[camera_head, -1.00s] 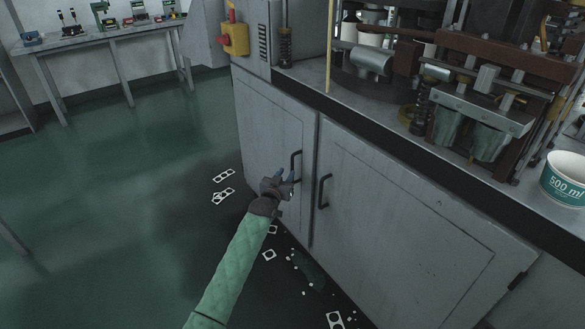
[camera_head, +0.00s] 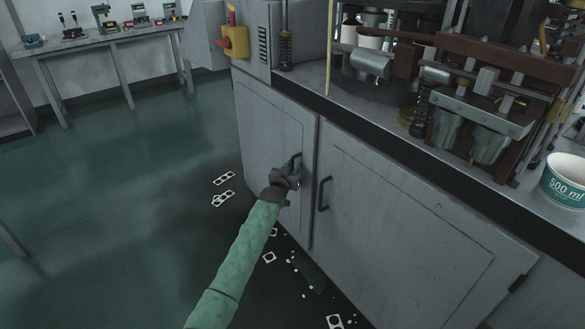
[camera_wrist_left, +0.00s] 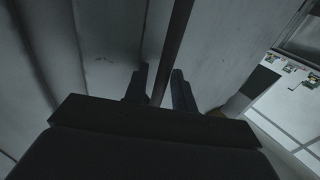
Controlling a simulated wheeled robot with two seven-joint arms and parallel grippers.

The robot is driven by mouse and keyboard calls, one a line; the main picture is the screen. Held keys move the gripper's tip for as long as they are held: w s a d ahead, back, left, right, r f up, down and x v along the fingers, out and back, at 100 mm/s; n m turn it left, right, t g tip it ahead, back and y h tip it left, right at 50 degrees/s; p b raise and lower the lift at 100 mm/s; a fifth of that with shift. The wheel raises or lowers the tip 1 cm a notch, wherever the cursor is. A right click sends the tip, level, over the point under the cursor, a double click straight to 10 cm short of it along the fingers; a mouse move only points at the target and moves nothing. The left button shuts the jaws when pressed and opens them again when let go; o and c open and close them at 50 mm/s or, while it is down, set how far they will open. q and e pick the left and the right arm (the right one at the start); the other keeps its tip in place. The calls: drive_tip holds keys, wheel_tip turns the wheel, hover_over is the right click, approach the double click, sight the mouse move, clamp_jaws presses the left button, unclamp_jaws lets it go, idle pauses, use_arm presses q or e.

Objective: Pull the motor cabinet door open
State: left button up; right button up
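The grey cabinet has a left door (camera_head: 264,128) and a wider right door (camera_head: 385,215), both shut in the head view. The left door's black bar handle (camera_head: 298,160) is partly hidden by my left gripper (camera_head: 293,170), which is right at it. In the left wrist view, the dark handle bar (camera_wrist_left: 176,45) runs down between the two fingers of my left gripper (camera_wrist_left: 160,88). The fingers stand apart on either side of the bar, with a gap visible at the right finger. The right door's handle (camera_head: 324,193) is free. My right gripper is out of view.
A machine (camera_head: 480,100) stands on the cabinet top, with a white and green paper cup (camera_head: 565,182) at the right edge. Flat white scraps (camera_head: 223,178) lie on the floor. The green floor (camera_head: 120,180) to the left is mostly clear.

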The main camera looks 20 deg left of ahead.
use_arm(q)
clamp_jaws()
